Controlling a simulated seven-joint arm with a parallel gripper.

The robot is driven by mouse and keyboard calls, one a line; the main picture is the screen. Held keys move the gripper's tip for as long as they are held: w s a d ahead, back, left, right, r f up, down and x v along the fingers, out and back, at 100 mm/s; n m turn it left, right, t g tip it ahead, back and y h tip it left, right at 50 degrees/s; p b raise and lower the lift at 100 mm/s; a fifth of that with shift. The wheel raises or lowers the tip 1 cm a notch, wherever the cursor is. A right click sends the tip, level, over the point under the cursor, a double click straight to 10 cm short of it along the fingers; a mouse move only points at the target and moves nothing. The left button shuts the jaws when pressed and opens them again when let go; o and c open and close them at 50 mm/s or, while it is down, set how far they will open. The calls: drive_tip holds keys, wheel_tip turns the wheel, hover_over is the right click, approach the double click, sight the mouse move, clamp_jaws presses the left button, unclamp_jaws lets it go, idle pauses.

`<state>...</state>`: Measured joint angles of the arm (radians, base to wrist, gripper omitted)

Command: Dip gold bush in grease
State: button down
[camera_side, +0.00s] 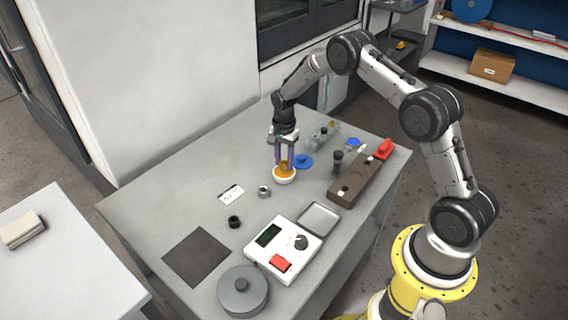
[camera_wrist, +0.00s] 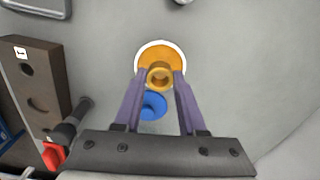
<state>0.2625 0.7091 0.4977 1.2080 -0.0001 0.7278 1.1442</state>
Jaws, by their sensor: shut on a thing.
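My gripper (camera_side: 284,163) has purple fingers and points down at the grease dish. In the wrist view, my gripper (camera_wrist: 160,75) is shut on the gold bush (camera_wrist: 160,77), a short ring with an open bore. The grease dish (camera_side: 285,180) is a small white round dish with orange-brown grease in it. In the wrist view the dish (camera_wrist: 140,49) lies just behind the bush, which overlaps its near edge. The gold bush (camera_side: 283,168) shows small between the fingertips, at the grease. I cannot tell whether its lower end touches the grease.
A blue disc (camera_side: 303,161) lies right of the dish. A brown block with holes (camera_side: 352,188) stands further right, a dark-handled tool by it. A metal nut (camera_side: 264,191), a black ring (camera_side: 234,222), a label card (camera_side: 231,194) and a white scale (camera_side: 283,249) lie nearer the front.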

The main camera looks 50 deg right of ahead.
drive_tip(key=shift+r, duration=2.6)
drive_tip(key=s+a+r+n, duration=0.3)
drive_tip(key=s+a+n, duration=0.7)
drive_tip(key=a+n, duration=0.3)
drive_tip(key=n, duration=0.3)
drive_tip(key=shift+s+a+r, duration=0.15)
drive_tip(key=shift+s+a, duration=0.05)
drive_tip(key=shift+s, duration=0.2)
